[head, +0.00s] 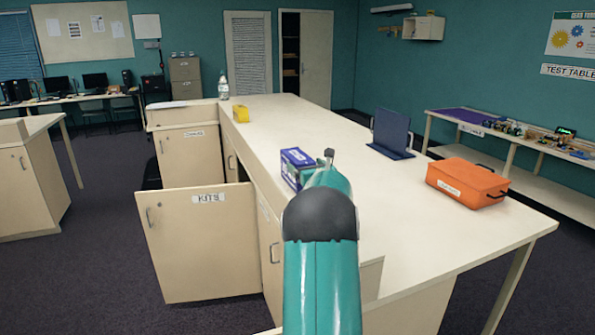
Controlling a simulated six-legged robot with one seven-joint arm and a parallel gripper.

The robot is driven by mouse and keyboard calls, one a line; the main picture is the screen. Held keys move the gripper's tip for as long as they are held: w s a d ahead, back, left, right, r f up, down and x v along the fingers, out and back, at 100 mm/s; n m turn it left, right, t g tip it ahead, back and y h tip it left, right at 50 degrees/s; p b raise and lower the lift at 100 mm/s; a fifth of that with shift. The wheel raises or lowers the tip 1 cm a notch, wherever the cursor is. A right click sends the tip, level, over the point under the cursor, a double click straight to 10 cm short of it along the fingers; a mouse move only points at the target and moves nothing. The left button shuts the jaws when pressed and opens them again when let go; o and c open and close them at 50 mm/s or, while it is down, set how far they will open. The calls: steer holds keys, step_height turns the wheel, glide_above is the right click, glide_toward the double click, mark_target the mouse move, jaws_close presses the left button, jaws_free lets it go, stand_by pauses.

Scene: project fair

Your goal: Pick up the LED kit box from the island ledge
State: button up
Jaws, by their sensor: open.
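The LED kit box appears to be the small blue-purple box (291,165) with a white label, on the island ledge (270,125) near its left edge. Its print is too small to read. My gripper (329,156) is just right of the box in the picture, mostly hidden behind my teal arm. Only a small grey finger part shows above the arm. My gripper is open, and the box rests on the ledge, not held. The right end of the box is partly covered by my arm, so I cannot tell if they touch.
An orange case (466,182) sits on the right of the island, with a dark blue stand (392,133) behind it. A yellow item (241,114) and a bottle (223,88) stand farther back. A cabinet door marked KITS (205,245) hangs open at left.

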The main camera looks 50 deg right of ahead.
mark_target(301, 158)
steer(key=shift+x, duration=1.95)
steer(key=shift+r, duration=0.1)
steer(key=c, duration=1.3)
steer(key=shift+o, duration=0.2)
